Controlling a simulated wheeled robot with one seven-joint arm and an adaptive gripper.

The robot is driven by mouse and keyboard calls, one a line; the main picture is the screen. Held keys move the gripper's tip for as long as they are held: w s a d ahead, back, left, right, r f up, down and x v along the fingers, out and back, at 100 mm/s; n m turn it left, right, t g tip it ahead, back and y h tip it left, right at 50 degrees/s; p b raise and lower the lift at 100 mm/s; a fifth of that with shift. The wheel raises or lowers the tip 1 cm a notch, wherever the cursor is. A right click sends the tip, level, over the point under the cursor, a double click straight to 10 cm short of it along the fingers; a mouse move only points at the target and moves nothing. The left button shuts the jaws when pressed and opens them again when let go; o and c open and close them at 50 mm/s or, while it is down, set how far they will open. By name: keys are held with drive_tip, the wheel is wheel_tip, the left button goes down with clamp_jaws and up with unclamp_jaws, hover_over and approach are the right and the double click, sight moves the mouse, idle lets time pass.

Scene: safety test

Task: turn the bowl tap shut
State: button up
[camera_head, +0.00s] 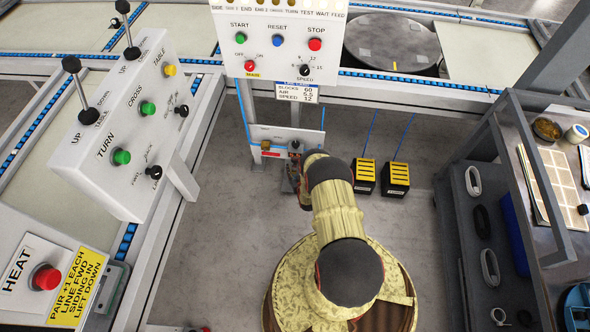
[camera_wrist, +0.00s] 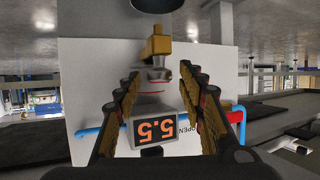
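In the wrist view a brass fitting (camera_wrist: 157,45), which looks like the bowl tap, stands out from a white panel (camera_wrist: 88,72). A grey metal piece with a red line (camera_wrist: 158,82) joins it to a dark display (camera_wrist: 155,130) reading 5.5 upside down. My gripper (camera_wrist: 160,82) is open, with one finger on each side of the grey piece and gaps visible between. Nothing is held. In the head view the panel (camera_head: 315,138) is low under the control board, and my arm hides most of my gripper. I cannot tell the tap's handle position clearly.
In the head view, two black-and-yellow boxes (camera_head: 364,172) (camera_head: 397,176) stand on the floor to the right. A shelved bench (camera_head: 470,148) is further right.

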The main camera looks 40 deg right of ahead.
drive_tip(key=v, duration=1.2)
drive_tip(key=shift+f, duration=0.2)
